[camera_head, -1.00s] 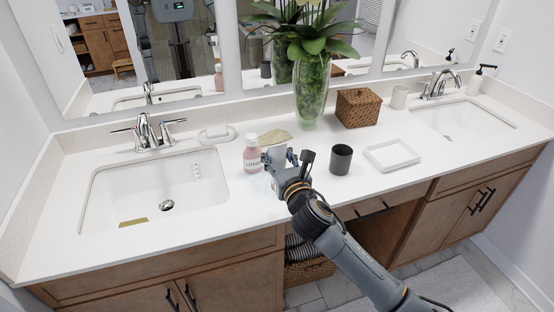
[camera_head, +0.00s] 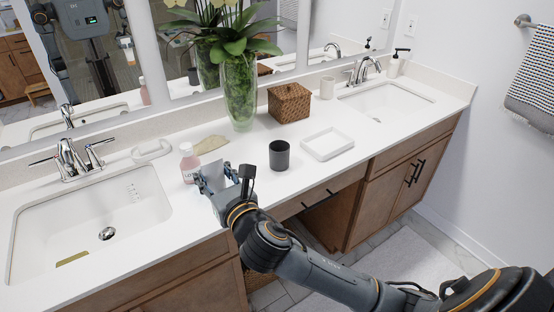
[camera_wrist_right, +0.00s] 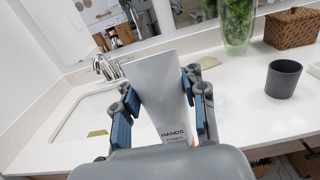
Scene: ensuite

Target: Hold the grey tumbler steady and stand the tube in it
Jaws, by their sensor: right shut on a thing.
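The grey tumbler (camera_head: 279,155) stands upright on the counter, its open mouth up. It also shows at the right of the right wrist view (camera_wrist_right: 283,79). My right gripper (camera_head: 222,180) is shut on the white tube (camera_head: 214,174), left of the tumbler and apart from it. In the right wrist view the tube (camera_wrist_right: 157,85) stands between the two fingers (camera_wrist_right: 160,112), its wide flat end up and a "HANDS" label low down. Its lower end is hidden by the gripper. My left gripper is not in view.
A white tray (camera_head: 327,144) lies right of the tumbler. A wicker box (camera_head: 289,103) and glass vase (camera_head: 239,90) stand behind. A sink (camera_head: 90,225) opens at left.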

